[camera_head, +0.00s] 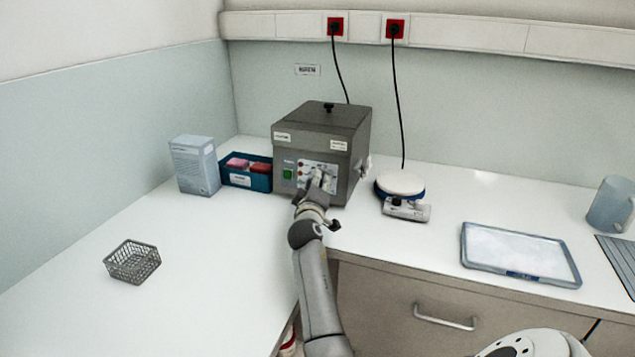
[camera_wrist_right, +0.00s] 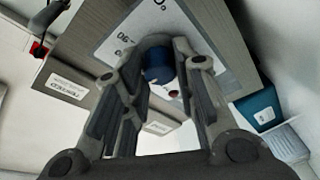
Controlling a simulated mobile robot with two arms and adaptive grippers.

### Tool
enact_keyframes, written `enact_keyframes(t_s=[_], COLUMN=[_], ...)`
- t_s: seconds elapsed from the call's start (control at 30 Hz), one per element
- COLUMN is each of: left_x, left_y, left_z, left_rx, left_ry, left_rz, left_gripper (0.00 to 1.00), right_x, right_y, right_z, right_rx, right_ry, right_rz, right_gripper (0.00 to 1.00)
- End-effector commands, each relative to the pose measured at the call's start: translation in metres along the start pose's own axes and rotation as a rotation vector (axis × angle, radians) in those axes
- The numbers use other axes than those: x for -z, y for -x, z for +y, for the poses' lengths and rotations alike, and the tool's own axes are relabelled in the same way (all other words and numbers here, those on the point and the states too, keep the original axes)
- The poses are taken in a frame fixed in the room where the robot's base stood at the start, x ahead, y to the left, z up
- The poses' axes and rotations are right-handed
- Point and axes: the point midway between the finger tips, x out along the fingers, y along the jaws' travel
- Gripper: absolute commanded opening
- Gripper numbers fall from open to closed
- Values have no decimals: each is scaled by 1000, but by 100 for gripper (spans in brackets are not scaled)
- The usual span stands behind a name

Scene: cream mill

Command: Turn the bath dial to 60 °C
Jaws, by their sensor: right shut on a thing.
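The grey bath (camera_head: 322,140) stands against the back wall, a lidded box with a black knob on top. Its front has a white panel (camera_head: 305,168) with a green switch (camera_head: 288,174). My right gripper (camera_head: 317,184) reaches up to this panel and covers the dial in the head view. In the right wrist view, the gripper (camera_wrist_right: 160,58) is shut on the dark blue dial (camera_wrist_right: 158,70), with one finger on each side. Scale figures show beside the dial, but its pointer and exact setting cannot be read. My left gripper is not in view.
A blue box with pink and red items (camera_head: 247,184) and a pale carton (camera_head: 195,165) stand left of the bath. A round white-topped device (camera_head: 400,186) stands to its right. A wire basket (camera_head: 132,262) and a shallow tray (camera_head: 518,252) lie on the counter.

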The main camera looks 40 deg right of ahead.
Motion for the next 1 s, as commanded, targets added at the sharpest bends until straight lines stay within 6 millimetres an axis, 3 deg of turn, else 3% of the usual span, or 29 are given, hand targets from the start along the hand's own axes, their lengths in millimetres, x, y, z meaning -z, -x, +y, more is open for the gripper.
enact_keyframes(t_s=[0.1, 0.33, 0.83, 0.87, 1.0], left_x=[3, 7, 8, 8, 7], left_y=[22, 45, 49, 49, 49], left_z=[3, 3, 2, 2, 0], left_rx=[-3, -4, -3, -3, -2], left_ry=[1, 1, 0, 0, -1], left_rz=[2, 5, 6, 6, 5], left_gripper=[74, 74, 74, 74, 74], right_x=[2, 1, 0, 0, 0], right_y=[0, 0, 0, 0, 0], right_z=[6, 5, 1, 1, 1], right_rx=[22, 59, 72, 71, 71], right_ry=[76, 205, 255, 255, 254], right_rz=[-2, -2, -1, -1, -1], right_gripper=[3, 3, 3, 30, 48])
